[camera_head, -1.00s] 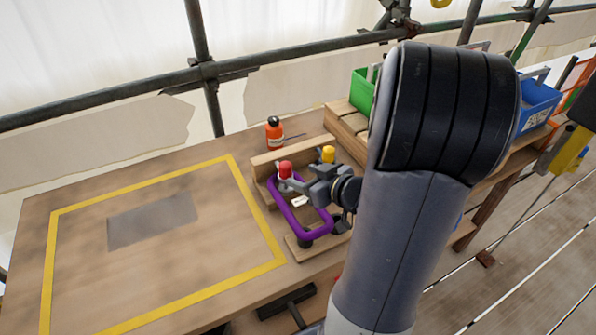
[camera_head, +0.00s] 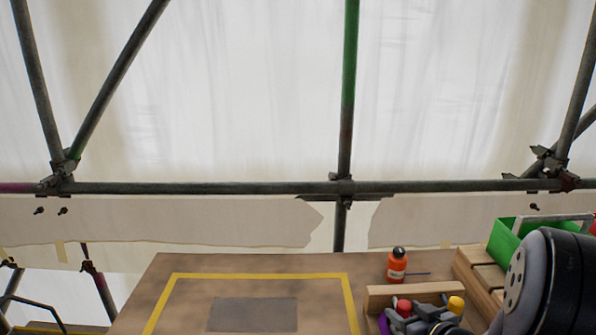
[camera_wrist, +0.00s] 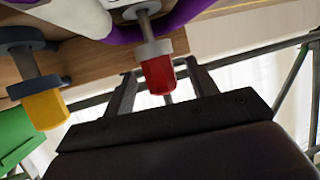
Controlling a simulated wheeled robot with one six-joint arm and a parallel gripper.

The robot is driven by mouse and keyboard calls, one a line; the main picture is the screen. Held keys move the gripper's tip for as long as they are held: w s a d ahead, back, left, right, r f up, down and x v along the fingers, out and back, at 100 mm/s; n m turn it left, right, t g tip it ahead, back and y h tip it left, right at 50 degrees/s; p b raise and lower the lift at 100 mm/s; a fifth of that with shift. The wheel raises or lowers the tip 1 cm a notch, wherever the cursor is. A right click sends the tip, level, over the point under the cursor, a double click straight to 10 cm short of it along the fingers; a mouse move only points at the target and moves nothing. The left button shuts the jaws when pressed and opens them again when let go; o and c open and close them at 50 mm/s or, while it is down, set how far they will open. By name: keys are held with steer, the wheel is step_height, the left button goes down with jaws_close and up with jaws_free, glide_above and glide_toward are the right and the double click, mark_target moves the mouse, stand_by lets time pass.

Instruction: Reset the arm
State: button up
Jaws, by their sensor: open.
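My gripper (camera_wrist: 160,72) is open in the wrist view, with one finger on each side of a red-tipped peg (camera_wrist: 158,74). Gaps show between the peg and both fingers. A yellow-tipped peg (camera_wrist: 46,108) is to the left, outside the fingers. A purple rounded frame (camera_wrist: 185,18) shows along the top edge. In the head view, the red tip (camera_head: 404,307) and yellow tip (camera_head: 456,304) stand at the bottom right, with grey gripper parts around and between them. Only a sliver of the purple frame (camera_head: 383,324) shows there. The lower part of my arm is cut off.
An orange bottle (camera_head: 397,267) stands on the wooden bench (camera_head: 240,265) behind a wooden rail (camera_head: 385,292). A green bin (camera_head: 510,240) is at the right. A yellow taped outline (camera_head: 260,277) surrounds a grey patch (camera_head: 253,314), with clear bench around it. Scaffold tubes (camera_head: 200,188) cross behind.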

mark_target(399, 304)
steer(key=x, duration=0.3)
steer(key=shift+w+r, duration=0.1)
steer(key=shift+w, duration=0.15)
steer(key=shift+s+r+p, duration=0.1)
steer(key=shift+r+p, duration=0.2)
steer(key=shift+r, duration=0.05)
steer(key=shift+f, duration=0.2)
